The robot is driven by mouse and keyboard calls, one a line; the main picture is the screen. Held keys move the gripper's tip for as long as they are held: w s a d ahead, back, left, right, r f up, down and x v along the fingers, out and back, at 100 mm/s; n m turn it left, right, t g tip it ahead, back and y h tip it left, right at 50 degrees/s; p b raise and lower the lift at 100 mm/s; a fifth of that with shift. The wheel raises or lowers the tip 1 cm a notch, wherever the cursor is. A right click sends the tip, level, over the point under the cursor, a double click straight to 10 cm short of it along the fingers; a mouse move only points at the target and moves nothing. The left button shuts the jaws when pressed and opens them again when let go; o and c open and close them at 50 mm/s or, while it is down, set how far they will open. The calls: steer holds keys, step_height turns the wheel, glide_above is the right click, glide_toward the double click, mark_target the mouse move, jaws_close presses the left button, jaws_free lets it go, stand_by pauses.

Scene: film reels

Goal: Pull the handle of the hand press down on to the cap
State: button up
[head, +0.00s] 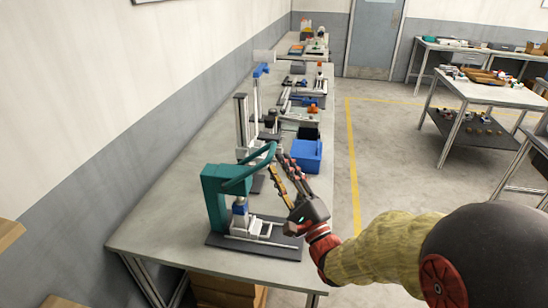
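The hand press is a teal frame (213,199) near the front of the left bench. Its teal handle (251,168) slants up and to the right from the top of the frame. Below the head is a blue and silver part (239,208) above a pale metal fixture (250,227) on a dark base plate. I cannot make out the cap clearly. My gripper (275,160) reaches in from the right, its two fingers apart with a narrow gap. Its fingertips are close to the handle's upper end; I cannot tell whether they touch it.
A blue bin (306,156) stands just behind my gripper. An upright metal stand (242,122) and several tools fill the bench (165,215) further back. Bare bench top lies left of the press. The floor to the right is open up to a side table (493,92).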

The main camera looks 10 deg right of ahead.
steer(key=v, duration=0.7)
steer(key=shift+w, duration=0.1)
